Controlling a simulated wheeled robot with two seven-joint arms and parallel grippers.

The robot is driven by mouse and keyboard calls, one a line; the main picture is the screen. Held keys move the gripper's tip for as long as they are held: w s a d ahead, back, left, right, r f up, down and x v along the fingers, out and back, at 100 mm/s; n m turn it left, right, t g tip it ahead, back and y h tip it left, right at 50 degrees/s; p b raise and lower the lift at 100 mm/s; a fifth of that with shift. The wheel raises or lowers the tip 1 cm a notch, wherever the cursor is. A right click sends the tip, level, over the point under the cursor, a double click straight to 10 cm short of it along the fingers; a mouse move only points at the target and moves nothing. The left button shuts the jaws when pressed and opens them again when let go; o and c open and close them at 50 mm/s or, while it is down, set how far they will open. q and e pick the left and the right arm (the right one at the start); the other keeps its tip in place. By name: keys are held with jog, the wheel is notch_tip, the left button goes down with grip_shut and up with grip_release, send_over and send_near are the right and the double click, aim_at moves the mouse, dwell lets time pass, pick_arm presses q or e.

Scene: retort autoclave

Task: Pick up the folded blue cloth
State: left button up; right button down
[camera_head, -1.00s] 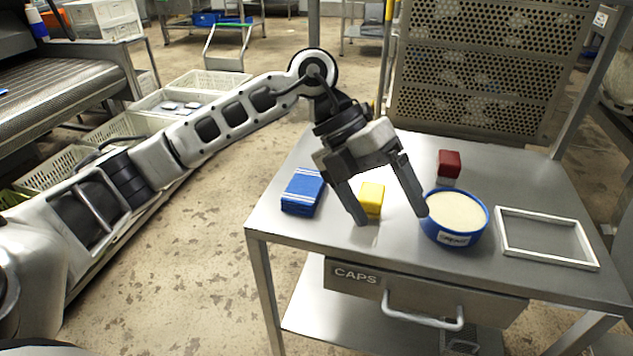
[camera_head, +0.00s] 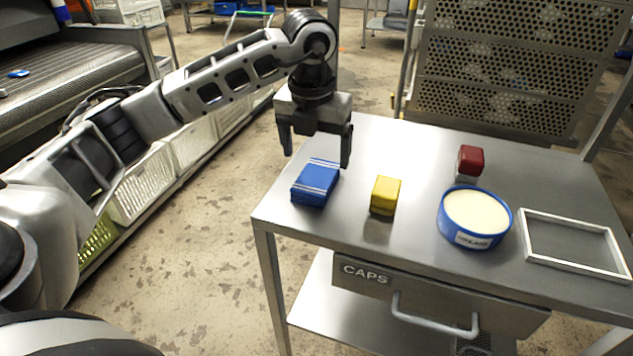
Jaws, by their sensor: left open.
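The folded blue cloth (camera_head: 315,183) with pale stripes lies at the left end of the steel table (camera_head: 420,238). My left gripper (camera_head: 317,160) is open, pointing down, above the far side of the cloth. Its two fingers are spread and nothing is between them. One finger is over the left of the cloth's far edge, the other over its right. Whether the fingertips touch the cloth cannot be told, but they look above it. My right gripper does not show.
A yellow block (camera_head: 385,195) stands just right of the cloth. Further right are a blue tub (camera_head: 471,228) with cream contents, a red-topped block (camera_head: 470,163) and a white frame (camera_head: 575,268). A perforated panel (camera_head: 500,75) stands behind the table. A drawer marked CAPS (camera_head: 440,300) is below.

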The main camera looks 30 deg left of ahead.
aim_at(316, 176)
pick_arm(q)
jog(key=shift+w+a+f, duration=0.1)
jog(key=shift+w+f, duration=0.05)
jog(key=shift+f, duration=1.25)
jog(key=shift+w+f, duration=0.1)
jog(key=shift+f, duration=1.25)
jog(key=c, duration=1.1)
